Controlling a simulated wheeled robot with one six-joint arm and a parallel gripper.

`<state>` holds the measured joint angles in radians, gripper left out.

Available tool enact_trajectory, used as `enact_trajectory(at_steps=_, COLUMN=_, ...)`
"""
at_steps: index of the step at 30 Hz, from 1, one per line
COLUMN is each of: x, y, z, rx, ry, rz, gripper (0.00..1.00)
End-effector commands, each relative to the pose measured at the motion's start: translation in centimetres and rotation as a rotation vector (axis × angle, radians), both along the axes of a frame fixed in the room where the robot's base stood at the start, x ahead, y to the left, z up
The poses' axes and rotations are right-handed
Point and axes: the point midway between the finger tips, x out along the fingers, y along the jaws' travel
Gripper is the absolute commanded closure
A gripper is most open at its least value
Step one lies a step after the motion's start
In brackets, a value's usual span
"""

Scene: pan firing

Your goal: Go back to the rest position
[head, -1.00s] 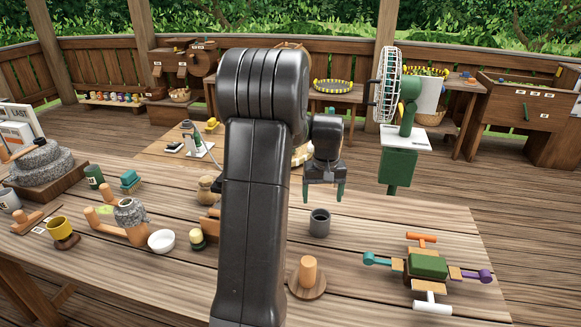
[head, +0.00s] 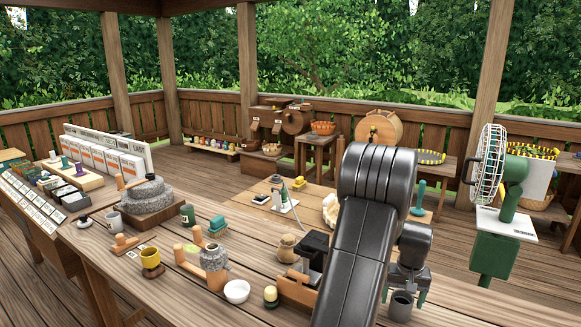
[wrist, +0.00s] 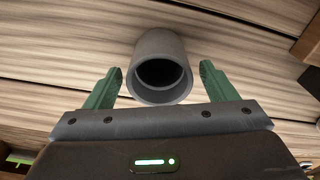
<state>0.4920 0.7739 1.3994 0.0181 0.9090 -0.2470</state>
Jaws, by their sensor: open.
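My gripper (head: 404,297) is open at the right of the head view, low over the near part of the workbench. A small grey cup (head: 400,309) stands upright there, just below and in front of the fingers. In the wrist view, my green fingers (wrist: 161,70) are spread wide, one on each side of the grey cup (wrist: 160,47). Clear gaps show between the cup and both fingers, and the cup looks empty and dark inside. My forearm hides part of the bench behind it.
A green fan (head: 511,190) stands on a post at the right. The bench in front of the bowl is bare.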

Motion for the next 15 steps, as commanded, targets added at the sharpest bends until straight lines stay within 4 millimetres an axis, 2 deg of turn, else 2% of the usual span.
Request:
enact_trajectory(at_steps=10, x=-0.01, y=-0.01, z=0.41, rx=0.0, ry=0.001, rz=0.0, gripper=0.21)
enact_trajectory(at_steps=15, x=-0.03, y=0.01, z=-0.12, rx=0.001, ry=0.002, rz=0.0, gripper=0.21)
